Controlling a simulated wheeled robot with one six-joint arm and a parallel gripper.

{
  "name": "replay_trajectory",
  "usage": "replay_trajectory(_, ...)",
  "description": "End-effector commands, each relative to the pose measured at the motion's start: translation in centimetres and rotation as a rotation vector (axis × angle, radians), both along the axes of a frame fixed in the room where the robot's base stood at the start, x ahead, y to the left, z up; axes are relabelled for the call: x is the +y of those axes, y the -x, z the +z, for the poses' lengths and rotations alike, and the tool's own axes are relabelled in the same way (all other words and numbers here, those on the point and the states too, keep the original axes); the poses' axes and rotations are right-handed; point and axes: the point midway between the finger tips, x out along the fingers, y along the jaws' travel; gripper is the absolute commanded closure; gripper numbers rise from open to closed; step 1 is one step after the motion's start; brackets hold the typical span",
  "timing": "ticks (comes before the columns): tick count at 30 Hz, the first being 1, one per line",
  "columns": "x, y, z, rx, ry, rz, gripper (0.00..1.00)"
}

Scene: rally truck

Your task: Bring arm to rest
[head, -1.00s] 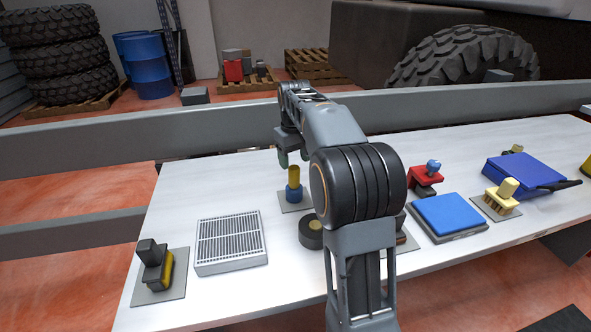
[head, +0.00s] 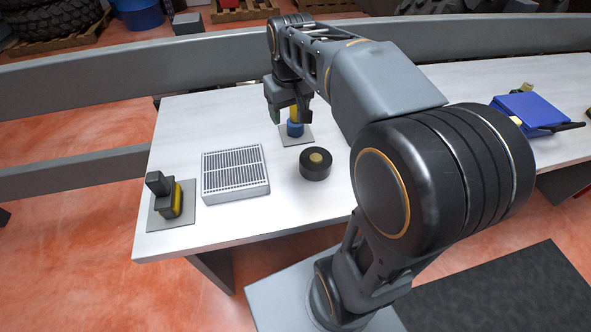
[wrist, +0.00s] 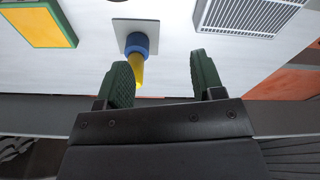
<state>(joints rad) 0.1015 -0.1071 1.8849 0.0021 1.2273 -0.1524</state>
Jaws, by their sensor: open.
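My gripper (head: 289,105) is over the far part of the white table, its jaws pointing down. It is open, and the wrist view shows a clear gap between its two green fingers (wrist: 160,82). Nothing is held. A yellow-topped tool with a blue collar (head: 295,129) stands upright on a small grey plate close to the gripper. In the wrist view the tool (wrist: 137,58) lies near the left finger; I cannot tell whether they touch. My arm stretches across the table from the lower right and hides its middle.
A grilled filter (head: 235,172), a black round roll (head: 315,164) and a black-and-yellow block tool (head: 167,195) are on the white table (head: 225,222). A blue case (head: 532,110) lies at the right. A grey rail (head: 180,72) runs behind the table.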

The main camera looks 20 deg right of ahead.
Motion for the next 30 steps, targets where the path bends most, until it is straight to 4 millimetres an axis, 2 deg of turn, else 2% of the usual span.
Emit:
replay_trajectory(1,0.9,2.1,-1.0,-0.020,-0.002,-0.005,0.38)
replay_trajectory(6,2.7,7.2,-4.8,-0.076,-0.013,-0.035,0.38)
replay_trajectory(12,3.6,10.7,-7.9,-0.113,-0.023,-0.054,0.38)
replay_trajectory(15,3.5,11.4,-8.1,-0.122,-0.026,-0.058,0.38)
replay_trajectory(20,3.6,11.5,-5.8,-0.135,-0.029,-0.065,0.38)
replay_trajectory(27,3.8,11.7,0.9,-0.165,-0.030,-0.051,0.38)
replay_trajectory(30,3.9,11.8,3.1,-0.175,-0.029,-0.045,0.38)
